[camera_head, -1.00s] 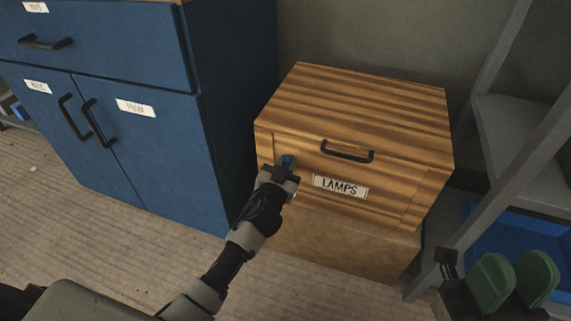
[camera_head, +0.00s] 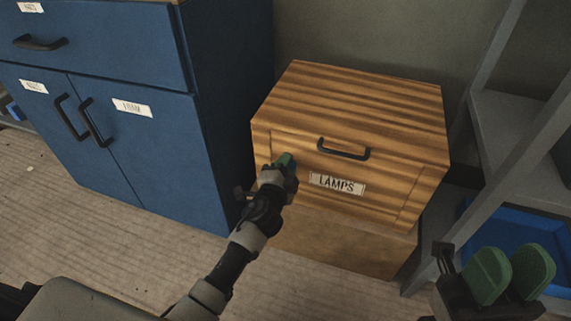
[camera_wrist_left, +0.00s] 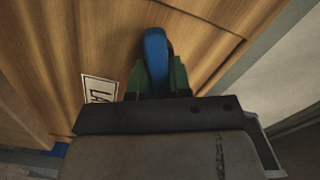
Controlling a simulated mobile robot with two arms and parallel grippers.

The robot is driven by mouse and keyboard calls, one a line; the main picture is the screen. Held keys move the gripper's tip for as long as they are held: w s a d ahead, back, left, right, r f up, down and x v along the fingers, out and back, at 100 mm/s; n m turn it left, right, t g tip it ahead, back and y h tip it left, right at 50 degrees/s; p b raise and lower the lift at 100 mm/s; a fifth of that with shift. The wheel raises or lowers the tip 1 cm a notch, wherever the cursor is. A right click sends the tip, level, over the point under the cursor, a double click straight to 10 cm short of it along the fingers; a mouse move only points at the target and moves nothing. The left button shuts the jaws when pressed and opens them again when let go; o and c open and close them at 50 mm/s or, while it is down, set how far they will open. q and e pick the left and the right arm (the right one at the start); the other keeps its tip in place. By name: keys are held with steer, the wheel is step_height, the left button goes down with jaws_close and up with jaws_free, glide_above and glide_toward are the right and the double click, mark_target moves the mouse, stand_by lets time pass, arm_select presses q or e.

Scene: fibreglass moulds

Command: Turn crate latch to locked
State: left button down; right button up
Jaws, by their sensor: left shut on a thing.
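The wooden crate (camera_head: 350,110), with a black handle (camera_head: 343,149) and a LAMPS label (camera_head: 337,184), stands in the middle of the head view. Its blue latch (camera_wrist_left: 156,50) shows in the left wrist view, pointing up in that picture between green fingers. My left gripper (camera_head: 285,162) is at the left part of the crate's front and is shut on the latch; it also shows in the left wrist view (camera_wrist_left: 157,80). In the head view the gripper hides the latch. My right gripper (camera_head: 508,274) is at the lower right, its green fingers apart and empty.
A blue cabinet (camera_head: 160,170) with black handles stands left of the crate. A grey shelf unit (camera_head: 520,135) with a blue bin (camera_head: 525,232) stands to the right. The crate rests on a plain wooden block (camera_head: 330,244). Bare floor (camera_head: 80,230) lies in front of the cabinet.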

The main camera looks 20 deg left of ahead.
arm_select(q)
steer(key=m, duration=0.4)
steer(key=shift+w+m, duration=0.15)
steer(key=shift+m, duration=0.25)
stand_by(0.4)
steer(key=c, duration=1.1)
jaws_free()
steer(key=shift+o, duration=0.3)
steer(key=shift+w+d+f, duration=0.1)
steer(key=shift+d+f, duration=0.05)
steer(key=shift+f, duration=0.05)
steer(key=s, duration=1)
steer(key=shift+s+a+p, duration=0.2)
steer(key=shift+s+p, duration=0.15)
steer(key=shift+s, duration=0.05)
